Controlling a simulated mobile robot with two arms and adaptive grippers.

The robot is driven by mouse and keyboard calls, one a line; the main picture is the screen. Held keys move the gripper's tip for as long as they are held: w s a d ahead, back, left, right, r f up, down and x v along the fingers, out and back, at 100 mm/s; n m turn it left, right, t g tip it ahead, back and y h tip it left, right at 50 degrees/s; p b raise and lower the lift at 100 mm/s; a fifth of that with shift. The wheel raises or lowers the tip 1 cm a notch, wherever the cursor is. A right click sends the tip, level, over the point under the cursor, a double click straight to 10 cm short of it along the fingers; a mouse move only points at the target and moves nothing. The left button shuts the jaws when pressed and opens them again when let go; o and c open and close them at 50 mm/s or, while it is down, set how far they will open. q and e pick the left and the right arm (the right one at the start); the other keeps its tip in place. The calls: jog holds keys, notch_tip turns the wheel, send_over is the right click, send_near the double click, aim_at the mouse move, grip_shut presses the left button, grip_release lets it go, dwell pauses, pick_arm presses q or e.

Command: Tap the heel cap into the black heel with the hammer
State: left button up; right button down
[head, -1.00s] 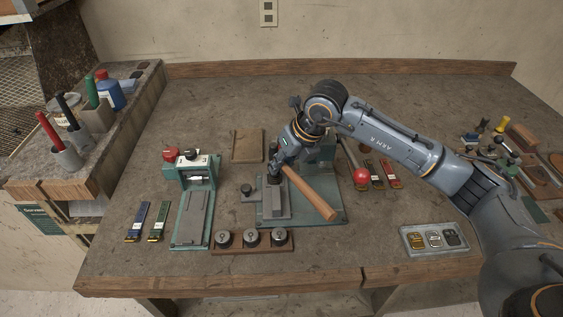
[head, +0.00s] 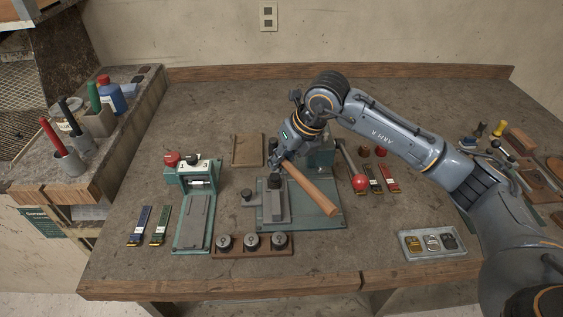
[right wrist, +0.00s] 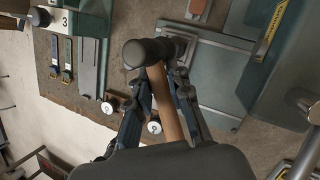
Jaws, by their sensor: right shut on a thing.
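My right gripper (head: 277,163) is shut on the hammer (head: 312,191), around its wooden handle. The handle slants down to the right over the green base plate (head: 325,216). In the right wrist view the gripper (right wrist: 166,92) closes on the handle just below the dark round hammer head (right wrist: 148,52). The head is over the grey fixture (head: 271,214) on that plate, seemingly a little above it. I cannot clearly make out the black heel or heel cap; the hammer and gripper cover that spot. My left gripper is not in view.
A green press (head: 195,172) stands left of the fixture. A wooden rack (head: 237,249) with several round weights lies in front. A red-knobbed lever (head: 360,183) and coloured strips are close on the right. A metal tray (head: 402,240) is at front right.

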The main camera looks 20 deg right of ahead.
jog(key=shift+w, duration=0.1)
jog(key=shift+r, duration=0.25)
notch_tip(320, 180, up, 5)
jog(key=p, duration=0.3)
jog(key=shift+f, duration=0.2)
